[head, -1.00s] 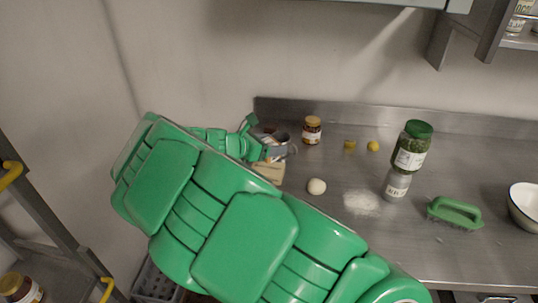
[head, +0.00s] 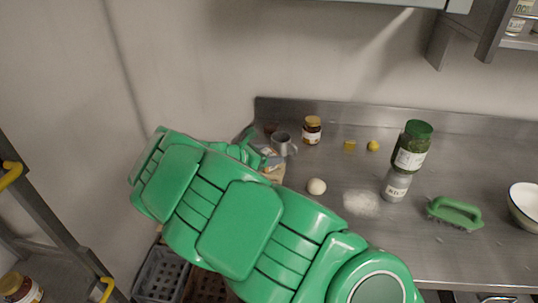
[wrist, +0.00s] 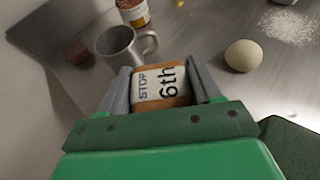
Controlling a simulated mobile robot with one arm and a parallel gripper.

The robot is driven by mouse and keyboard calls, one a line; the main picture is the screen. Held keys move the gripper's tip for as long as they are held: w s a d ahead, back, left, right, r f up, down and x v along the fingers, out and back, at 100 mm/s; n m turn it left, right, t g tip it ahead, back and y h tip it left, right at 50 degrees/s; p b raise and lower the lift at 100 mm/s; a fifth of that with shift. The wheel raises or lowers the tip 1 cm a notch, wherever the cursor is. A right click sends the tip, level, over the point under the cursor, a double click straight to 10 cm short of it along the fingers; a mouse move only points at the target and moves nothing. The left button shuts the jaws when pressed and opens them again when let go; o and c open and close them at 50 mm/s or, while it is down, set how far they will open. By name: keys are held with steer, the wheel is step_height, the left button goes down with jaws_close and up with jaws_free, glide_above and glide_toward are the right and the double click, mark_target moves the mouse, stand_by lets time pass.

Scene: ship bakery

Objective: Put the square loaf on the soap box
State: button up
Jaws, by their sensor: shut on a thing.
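In the head view my gripper (head: 264,157) is at the left end of the steel counter, partly hidden by my green arm. A tan surface (head: 274,175) shows just beside it.
A grey mug (wrist: 122,46) stands close ahead-left of the fingers, and a pale round ball (wrist: 243,55) lies to the right. A reddish-brown block (wrist: 79,53) lies near the wall.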

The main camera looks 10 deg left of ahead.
steer(key=shift+f, duration=0.15)
steer(key=o, duration=1.1)
steer(key=shift+c, duration=0.2)
steer(key=shift+s+a+r, duration=0.15)
steer(key=shift+a+r, duration=0.05)
steer(key=shift+r, duration=0.05)
steer(key=v, duration=1.1)
steer(key=shift+s+r, duration=0.2)
steer(key=shift+a, duration=0.1)
